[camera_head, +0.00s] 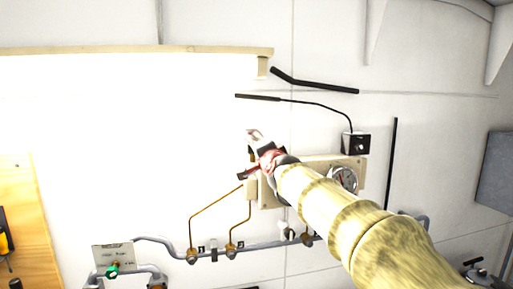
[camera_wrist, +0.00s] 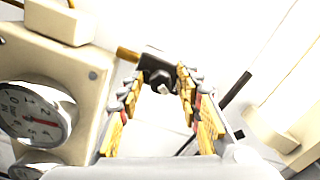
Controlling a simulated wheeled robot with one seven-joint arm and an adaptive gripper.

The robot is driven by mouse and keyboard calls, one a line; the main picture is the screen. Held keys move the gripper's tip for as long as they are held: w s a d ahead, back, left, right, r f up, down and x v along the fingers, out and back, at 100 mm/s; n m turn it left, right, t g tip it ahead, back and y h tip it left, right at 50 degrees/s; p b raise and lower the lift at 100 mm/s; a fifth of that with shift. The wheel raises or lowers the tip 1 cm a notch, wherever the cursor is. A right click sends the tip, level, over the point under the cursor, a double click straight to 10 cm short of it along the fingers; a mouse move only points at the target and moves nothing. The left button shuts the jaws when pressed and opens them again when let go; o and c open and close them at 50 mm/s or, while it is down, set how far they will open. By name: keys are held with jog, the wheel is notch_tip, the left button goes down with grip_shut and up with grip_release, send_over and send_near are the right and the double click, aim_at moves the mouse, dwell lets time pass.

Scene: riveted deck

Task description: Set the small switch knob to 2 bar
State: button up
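In the wrist view, a small dark knob (camera_wrist: 160,79) with a pale tip sits on a dark block (camera_wrist: 152,62). It appears between the two fingers of my gripper (camera_wrist: 159,92), beyond their tips; whether they touch it cannot be told. The fingers are apart with nothing held between them. No scale or 2 bar mark is readable. In the head view, my gripper (camera_head: 257,152) is at the left end of a cream panel (camera_head: 316,164), and my arm hides part of that panel. The knob between the fingers is not clear there.
A round gauge (camera_wrist: 37,112) with a red needle is close left in the wrist view; a gauge (camera_head: 345,178) also shows in the head view. A black box (camera_head: 356,143) with a dial stands upper right. Pipes and valves (camera_head: 231,252) run below the panel.

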jog(key=shift+s, duration=0.15)
jog(key=v, duration=1.1)
jog(key=shift+s+d, duration=0.15)
jog(key=shift+s, duration=0.15)
jog(key=s+f+n+g+b, duration=0.1)
jog(key=s+f+n+g, duration=0.25)
jog(key=f, duration=0.75)
jog(key=s+f+n+g, duration=0.3)
jog(key=s+f+n, duration=0.15)
jog(key=f, duration=0.55)
jog(key=s+d+f+g+h+b, duration=0.1)
jog(key=s+d+f+b, duration=0.4)
jog(key=s+f, duration=0.5)
jog(key=s+d+f+n+g+h+b, duration=0.1)
jog(key=s+d+f+g+h+b, duration=0.1)
jog(key=s+d+f+b, duration=0.3)
jog(key=s+d+f+g+h+b, duration=0.2)
jog(key=s+d+f+b, duration=0.2)
jog(key=s+d+f, duration=0.5)
jog(key=shift+s+d+f+n+b, duration=0.15)
jog(key=shift+s+f+b, duration=0.05)
jog(key=shift+s+f, duration=1.5)
jog(key=shift+s+d+f+n+b, duration=0.15)
jog(key=shift+s+d+f+b, duration=0.05)
jog(key=shift+s+f, duration=1.5)
